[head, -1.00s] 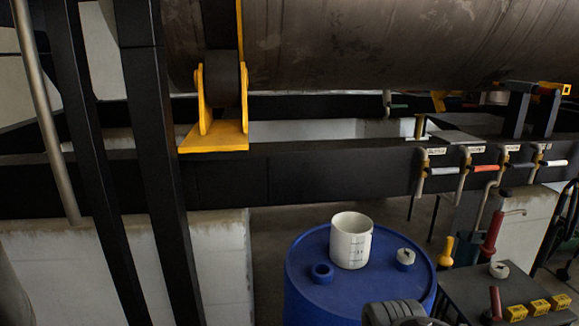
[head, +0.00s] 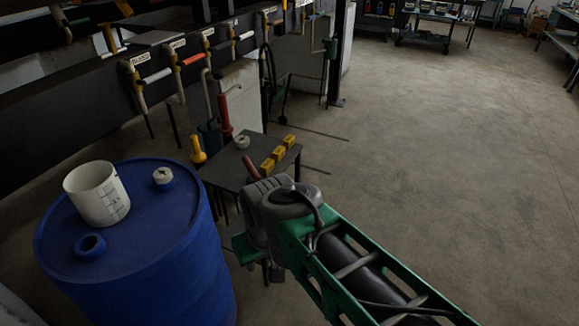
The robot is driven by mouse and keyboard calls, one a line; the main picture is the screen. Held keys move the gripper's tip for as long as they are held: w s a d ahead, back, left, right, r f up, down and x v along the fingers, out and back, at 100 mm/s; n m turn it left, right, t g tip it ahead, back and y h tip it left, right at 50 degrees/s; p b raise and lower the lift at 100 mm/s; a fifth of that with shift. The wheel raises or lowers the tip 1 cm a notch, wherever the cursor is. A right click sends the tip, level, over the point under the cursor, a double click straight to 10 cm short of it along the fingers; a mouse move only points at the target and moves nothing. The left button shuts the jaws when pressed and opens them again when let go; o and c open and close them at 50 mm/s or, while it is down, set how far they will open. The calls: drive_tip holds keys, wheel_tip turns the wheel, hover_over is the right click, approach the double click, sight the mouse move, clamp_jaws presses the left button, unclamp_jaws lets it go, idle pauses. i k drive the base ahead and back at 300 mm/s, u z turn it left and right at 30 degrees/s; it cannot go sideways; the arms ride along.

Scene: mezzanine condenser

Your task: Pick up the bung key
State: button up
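I cannot tell for certain which thing is the bung key. A short red handle (head: 250,167) shows on the small dark table (head: 222,172), partly hidden behind my arm. A taller red-handled tool (head: 224,116) stands upright at the table's back edge. A yellow-handled tool (head: 197,150) stands at its left edge. A pale round cap (head: 242,142) lies on the table top. My arm reaches in from the lower right, its grey joint in front of the table's near side. My gripper cannot be made out.
A blue drum (head: 150,235) stands left of the table, with a white beaker (head: 97,195), a pale cap (head: 163,178) and a blue ring (head: 90,245) on top. Yellow blocks (head: 277,153) line the table's right side. Labelled valve handles hang on the black beam behind. Open floor (head: 440,150) lies right.

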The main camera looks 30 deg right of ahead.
sight(255, 175)
drive_tip(key=u, duration=0.35)
drive_tip(key=k, duration=0.2)
drive_tip(key=z, duration=0.6)
drive_tip(key=i, duration=0.3)
drive_tip(key=u, duration=2.75)
drive_tip(key=k, duration=0.8)
drive_tip(key=z, duration=0.95)
drive_tip(key=i, duration=0.5)
drive_tip(key=u, duration=0.05)
